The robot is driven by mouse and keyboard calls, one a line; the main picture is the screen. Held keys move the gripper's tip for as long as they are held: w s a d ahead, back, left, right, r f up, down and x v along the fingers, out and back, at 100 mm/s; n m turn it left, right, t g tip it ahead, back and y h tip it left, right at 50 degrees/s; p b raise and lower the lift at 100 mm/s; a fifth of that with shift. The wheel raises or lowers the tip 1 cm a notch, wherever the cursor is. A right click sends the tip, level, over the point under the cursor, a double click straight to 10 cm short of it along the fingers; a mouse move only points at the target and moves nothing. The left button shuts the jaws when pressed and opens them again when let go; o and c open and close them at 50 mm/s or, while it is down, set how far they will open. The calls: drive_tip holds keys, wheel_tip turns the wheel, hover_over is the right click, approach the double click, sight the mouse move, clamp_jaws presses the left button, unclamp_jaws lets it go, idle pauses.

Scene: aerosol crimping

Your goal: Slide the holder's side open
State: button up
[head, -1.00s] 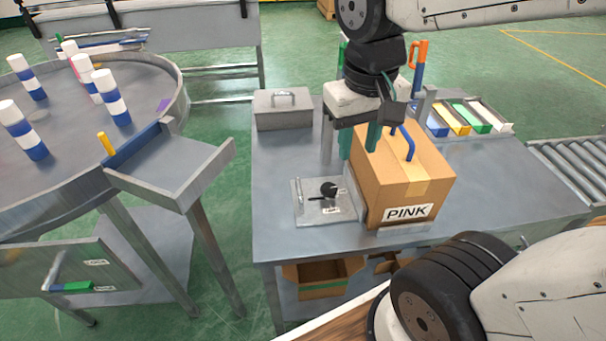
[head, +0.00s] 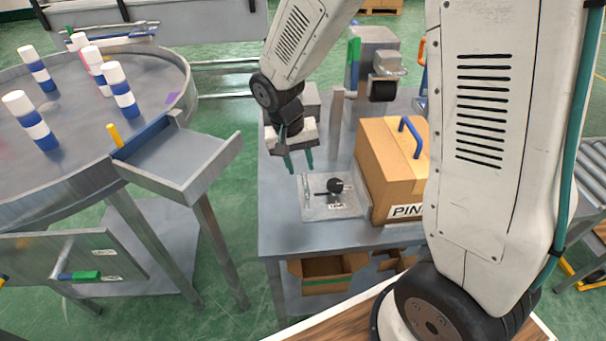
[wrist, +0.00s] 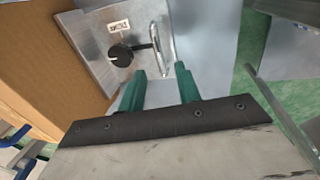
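The holder is a grey metal plate (head: 318,206) on the table, left of the cardboard box, with an upright wall against the box. A black knob (head: 335,186) and a small label sit on the plate. A thin metal loop handle (wrist: 156,48) stands near its left edge. My gripper (head: 299,163) is above the table at the handle's back left, green fingers pointing down. It is open, with nothing between the fingers. In the wrist view the fingers (wrist: 162,82) are spread just short of the handle, and the knob (wrist: 121,55) lies beyond.
A cardboard box (head: 385,165) marked PINK, with a blue handle, stands right of the plate. A grey post (head: 337,112) and a machine stand behind. At left are a chute (head: 180,165) and a round table with several blue-and-white cans. My arm hides the table's right part.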

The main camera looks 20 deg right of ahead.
sight(305, 180)
drive_tip(key=shift+s+d+f, duration=0.1)
drive_tip(key=shift+d+f, duration=0.1)
drive_tip(key=shift+f, duration=0.9)
drive_tip(key=shift+s+d+f, duration=0.1)
drive_tip(key=shift+d+f, duration=0.1)
drive_tip(key=shift+f, duration=0.9)
clamp_jaws()
drive_tip(key=shift+w+a, duration=0.35)
drive_tip(key=shift+a, duration=0.6)
drive_tip(key=shift+w+a, duration=0.3)
drive_tip(key=shift+a, duration=0.6)
drive_tip(key=shift+w+a, duration=0.35)
drive_tip(key=shift+a, duration=0.6)
unclamp_jaws()
drive_tip(key=shift+a, duration=0.25)
drive_tip(key=shift+d, duration=0.2)
drive_tip(key=shift+r, duration=0.1)
